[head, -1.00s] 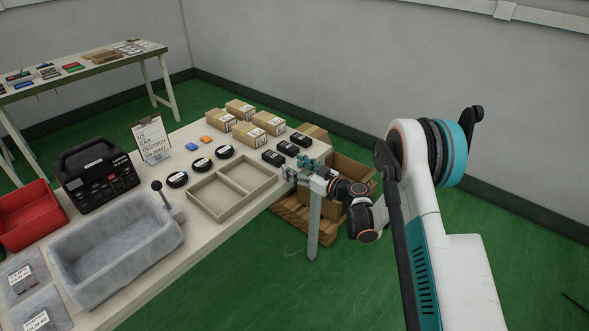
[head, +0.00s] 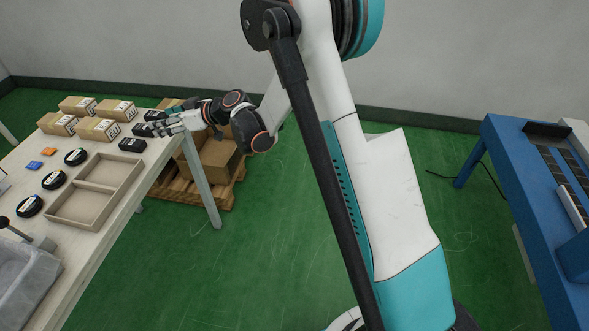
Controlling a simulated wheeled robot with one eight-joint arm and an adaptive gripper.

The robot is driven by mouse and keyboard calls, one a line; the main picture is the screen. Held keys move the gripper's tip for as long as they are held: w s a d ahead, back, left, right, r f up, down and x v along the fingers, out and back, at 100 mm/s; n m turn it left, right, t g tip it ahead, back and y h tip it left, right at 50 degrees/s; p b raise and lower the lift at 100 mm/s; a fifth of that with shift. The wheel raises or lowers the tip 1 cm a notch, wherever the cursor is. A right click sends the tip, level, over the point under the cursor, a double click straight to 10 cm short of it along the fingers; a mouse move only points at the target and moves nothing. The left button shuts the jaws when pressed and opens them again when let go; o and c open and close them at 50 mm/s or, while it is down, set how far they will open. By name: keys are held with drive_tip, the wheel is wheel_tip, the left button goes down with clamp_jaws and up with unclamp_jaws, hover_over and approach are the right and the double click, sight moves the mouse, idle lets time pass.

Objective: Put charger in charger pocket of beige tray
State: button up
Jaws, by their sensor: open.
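The beige tray (head: 97,187) lies on the white table with two compartments, both empty. Several black blocks stand behind it near the table's right edge and look like the chargers. The nearest black block (head: 132,144) is fully visible; another (head: 143,130) is beside the fingers, and a third (head: 155,115) is behind them. My gripper (head: 158,127) is open, its fingers pointing left among or just above these blocks. I cannot tell whether it touches one. Which compartment is the charger pocket cannot be read.
Black round items (head: 53,180) stand left of the tray. Cardboard boxes (head: 97,130) stand farther back. A grey bin (head: 22,280) is at the front left. Larger cartons (head: 215,160) sit on a pallet below the table's end. A blue workbench (head: 520,180) is at the right.

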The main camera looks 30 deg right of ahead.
drive_tip(key=s+d+r+m+h, duration=0.2)
drive_tip(key=s+d+r, duration=0.1)
drive_tip(key=s, duration=0.6)
drive_tip(key=s+d+r+m+g+h, duration=0.1)
drive_tip(key=s+d+r+m+h, duration=0.1)
drive_tip(key=s+d, duration=0.4)
drive_tip(key=s+d+r+m+h, duration=0.2)
drive_tip(key=s+r, duration=0.4)
drive_tip(key=s, duration=0.8)
drive_tip(key=shift+d+r+g+h, duration=0.2)
drive_tip(key=shift+d+g+h, duration=0.2)
drive_tip(key=shift+d+h, duration=0.65)
drive_tip(key=shift+o, duration=0.5)
drive_tip(key=s+d+f+m+h, duration=0.2)
drive_tip(key=s+d, duration=0.5)
drive_tip(key=s, duration=0.5)
drive_tip(key=shift+f+m+h, duration=0.3)
drive_tip(key=shift+f+h, duration=0.1)
drive_tip(key=shift+h, duration=0.05)
drive_tip(key=shift+r, duration=0.1)
